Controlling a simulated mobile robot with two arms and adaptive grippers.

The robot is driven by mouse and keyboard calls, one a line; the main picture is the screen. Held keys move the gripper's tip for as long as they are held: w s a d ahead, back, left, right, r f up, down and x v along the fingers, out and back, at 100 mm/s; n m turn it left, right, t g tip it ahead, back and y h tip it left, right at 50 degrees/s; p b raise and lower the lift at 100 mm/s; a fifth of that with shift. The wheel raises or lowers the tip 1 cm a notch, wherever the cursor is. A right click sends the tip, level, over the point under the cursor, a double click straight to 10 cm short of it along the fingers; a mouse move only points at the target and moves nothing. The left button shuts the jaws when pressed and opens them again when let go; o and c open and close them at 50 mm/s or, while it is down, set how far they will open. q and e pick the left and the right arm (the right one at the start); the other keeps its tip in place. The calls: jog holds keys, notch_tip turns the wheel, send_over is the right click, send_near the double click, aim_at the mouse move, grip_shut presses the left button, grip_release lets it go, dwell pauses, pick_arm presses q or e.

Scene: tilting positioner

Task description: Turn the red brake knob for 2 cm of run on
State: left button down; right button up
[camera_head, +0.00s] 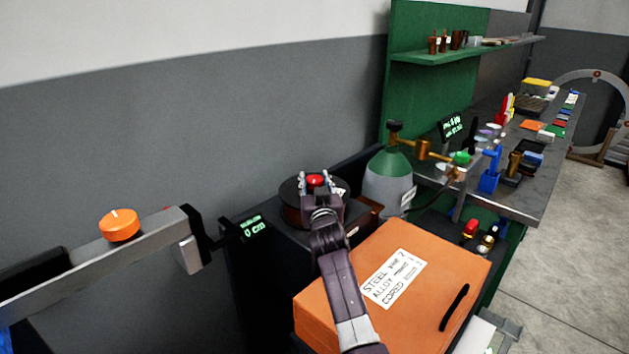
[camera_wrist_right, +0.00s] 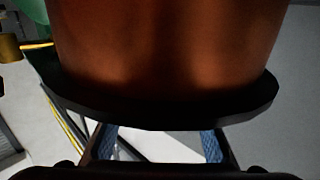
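The red brake knob (camera_head: 316,180) shows at the hub of the dark, round wire spool (camera_head: 293,203) in the head view. My right gripper (camera_head: 317,183) is at the knob, with one finger on each side of it and a small gap showing. In the right wrist view the copper-coloured spool (camera_wrist_right: 165,50) with its black flange fills the upper part. The gripper's blue-padded fingers (camera_wrist_right: 158,145) stand wide apart below it there, and the knob is hidden. A small display (camera_head: 252,228) with green figures seems to read 0 cm. My left gripper is not visible.
A grey beam (camera_head: 75,262) with an orange dial (camera_head: 120,225) is at left. A cluttered workbench (camera_head: 535,195) is at right.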

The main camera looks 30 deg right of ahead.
jog(key=shift+c, duration=1.4)
jog(key=y+p, duration=0.1)
jog(key=p, duration=0.1)
jog(key=r+n+y+p, duration=0.1)
jog(key=p, duration=0.1)
jog(key=shift+d+t, duration=0.1)
jog(key=shift+t, duration=0.2)
jog(key=shift+n+t+y+p, duration=0.3)
jog(key=shift+n+y+p, duration=0.7)
jog(key=shift+y, duration=0.5)
jog(key=shift+f+n+y, duration=0.15)
jog(key=shift+n+y, duration=0.55)
jog(key=shift+y, duration=0.2)
jog(key=shift+a+f, duration=0.1)
jog(key=shift+a, duration=0.1)
